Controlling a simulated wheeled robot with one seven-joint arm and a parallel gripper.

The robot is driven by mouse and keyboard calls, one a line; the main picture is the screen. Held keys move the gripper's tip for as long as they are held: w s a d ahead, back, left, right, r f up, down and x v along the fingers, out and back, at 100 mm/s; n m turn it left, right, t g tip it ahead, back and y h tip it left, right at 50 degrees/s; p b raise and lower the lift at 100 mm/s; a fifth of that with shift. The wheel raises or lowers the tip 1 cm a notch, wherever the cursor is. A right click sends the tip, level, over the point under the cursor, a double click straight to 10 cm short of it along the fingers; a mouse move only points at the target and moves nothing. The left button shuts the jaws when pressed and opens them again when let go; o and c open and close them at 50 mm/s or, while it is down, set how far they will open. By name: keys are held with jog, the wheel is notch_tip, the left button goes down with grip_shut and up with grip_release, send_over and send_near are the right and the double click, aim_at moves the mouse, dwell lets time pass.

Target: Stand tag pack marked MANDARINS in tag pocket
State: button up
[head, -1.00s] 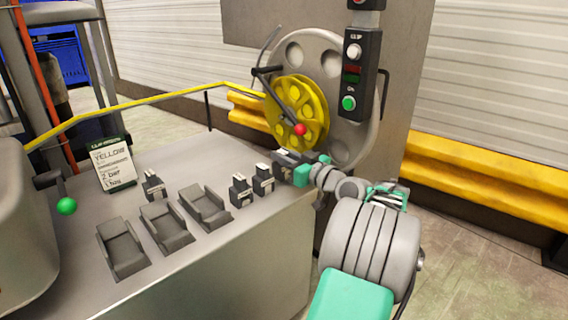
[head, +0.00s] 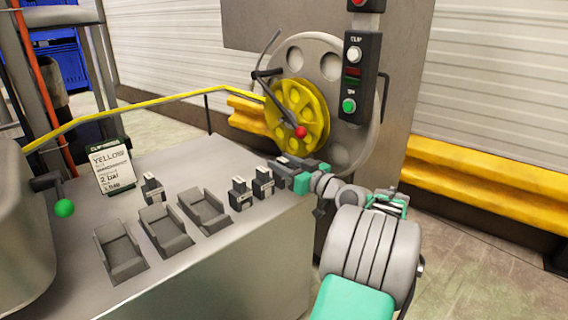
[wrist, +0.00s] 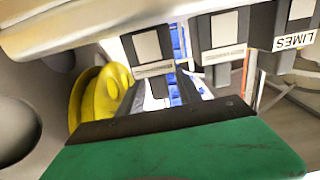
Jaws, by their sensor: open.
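Small dark tag packs with white labels stand upright on the grey bench (head: 225,240): one (head: 240,194), one beside it (head: 263,182), and one on its own (head: 152,188) behind the pockets. The wrist view is upside down and shows a left pack (wrist: 150,48), a middle pack (wrist: 222,45) and a right pack marked LIMES (wrist: 296,40); the other labels are too blurred to read. Three empty grey pockets, left (head: 121,252), middle (head: 165,230) and right (head: 204,209), sit in a row. My gripper (head: 290,176) is open at the right end of the pack row, holding nothing visible.
A card reading YELLOW, 2 bar (head: 111,167) stands at the back left. A yellow wheel (head: 300,112) with a red-knobbed crank and a button panel (head: 353,75) rise behind my gripper. A green-knobbed lever (head: 64,207) is at left. Bench front is clear.

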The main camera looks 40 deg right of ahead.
aim_at(287, 165)
jog(key=shift+r, duration=0.15)
jog(key=shift+s+d+p, duration=0.1)
jog(key=shift+s+p, duration=0.3)
jog(key=shift+p, duration=0.15)
jog(key=shift+o, duration=0.5)
jog(key=s+p, duration=0.1)
jog(key=s, duration=0.5)
jog(key=shift+s+p, duration=0.3)
jog(key=shift+p, duration=0.1)
jog(key=shift+s+r+p, duration=0.15)
jog(key=shift+r+p, duration=0.25)
jog(key=shift+p, duration=0.45)
jog(key=shift+r+p, duration=0.2)
jog(key=shift+p, duration=0.45)
jog(key=shift+w+f, duration=0.2)
jog(key=w, duration=0.2)
jog(key=w+b, duration=0.1)
jog(key=w, duration=0.1)
jog(key=w+b, duration=0.1)
jog(key=w, duration=0.1)
jog(key=shift+w+f, duration=0.3)
jog(key=shift+f, duration=0.1)
jog(key=shift+w+r, duration=0.1)
jog(key=shift+w, duration=0.35)
